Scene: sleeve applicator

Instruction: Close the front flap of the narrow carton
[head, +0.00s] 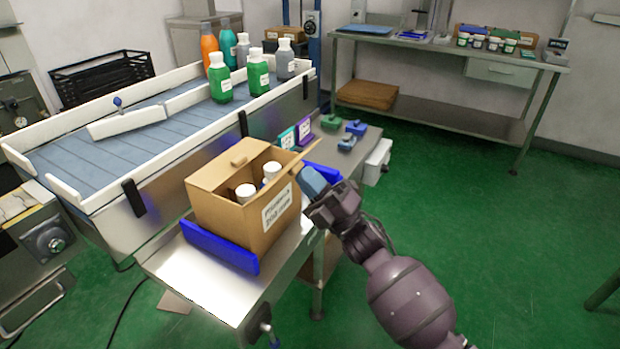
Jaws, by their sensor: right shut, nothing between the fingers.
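The narrow brown carton (228,217) stands upright on a steel work table, with its top open and a white label (277,207) on its right-hand face. Two white-capped bottles (246,192) show inside. A flap (291,168) stands up and slants outward along its right-hand side. Another flap with a small tab (238,160) is at the far left side. I cannot tell for sure which one is the front flap. My right gripper (311,180) is shut and empty, its blue fingertips just right of the slanted flap; whether they touch it is unclear. My left gripper is not in view.
Blue guides (222,248) flank the carton. A conveyor (110,145) with several green, orange and grey bottles (219,78) runs behind it. Small blue and green clamp-like items (355,128) and upright cards (304,131) sit behind the gripper. Green floor to the right is free.

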